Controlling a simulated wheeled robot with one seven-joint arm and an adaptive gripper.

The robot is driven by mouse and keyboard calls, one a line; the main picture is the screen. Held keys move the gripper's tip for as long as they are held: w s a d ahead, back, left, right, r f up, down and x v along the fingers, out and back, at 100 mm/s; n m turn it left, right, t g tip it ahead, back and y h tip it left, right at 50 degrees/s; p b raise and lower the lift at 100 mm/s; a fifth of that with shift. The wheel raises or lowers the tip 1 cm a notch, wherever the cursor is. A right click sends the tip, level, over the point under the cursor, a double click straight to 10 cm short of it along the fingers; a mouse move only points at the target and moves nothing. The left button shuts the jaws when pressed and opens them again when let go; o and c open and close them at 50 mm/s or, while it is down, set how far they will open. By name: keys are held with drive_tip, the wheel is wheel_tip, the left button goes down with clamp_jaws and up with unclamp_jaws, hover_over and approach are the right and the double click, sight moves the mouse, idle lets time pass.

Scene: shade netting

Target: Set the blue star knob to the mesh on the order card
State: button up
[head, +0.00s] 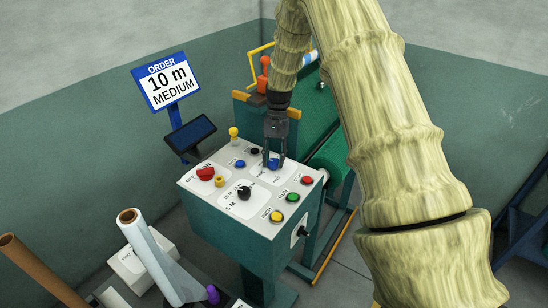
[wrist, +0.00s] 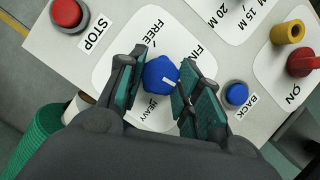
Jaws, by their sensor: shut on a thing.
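The order card (head: 166,82) stands upright behind the control box and reads "10 m MEDIUM". The blue star knob (wrist: 158,72) sits on a white dial plate with the labels FREE, FINE (partly covered) and HEAVY. Its white mark points right and slightly down in the wrist view, between FINE and HEAVY, towards my right finger. Any label there is hidden by that finger. My gripper (wrist: 159,82) is shut on the knob, one finger on each side. In the head view my gripper points down onto the knob (head: 273,163).
The control box (head: 226,222) also carries a black dial (head: 244,193), a red switch (head: 205,173), a yellow knob (wrist: 288,31), a blue BACK button (wrist: 237,93) and a red STOP button (wrist: 66,12). A film roll (head: 150,255) stands at the front left.

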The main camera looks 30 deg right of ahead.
drive_tip(key=shift+w+d+r+m, duration=0.1)
drive_tip(key=shift+r+m, duration=0.05)
drive_tip(key=shift+m, duration=0.45)
drive_tip(key=shift+m+t+y, duration=0.3)
drive_tip(key=o, duration=1)
drive_tip(key=shift+o, duration=0.2)
drive_tip(key=v, duration=1.1)
drive_tip(key=shift+r, duration=0.3)
drive_tip(key=shift+w+d, duration=0.15)
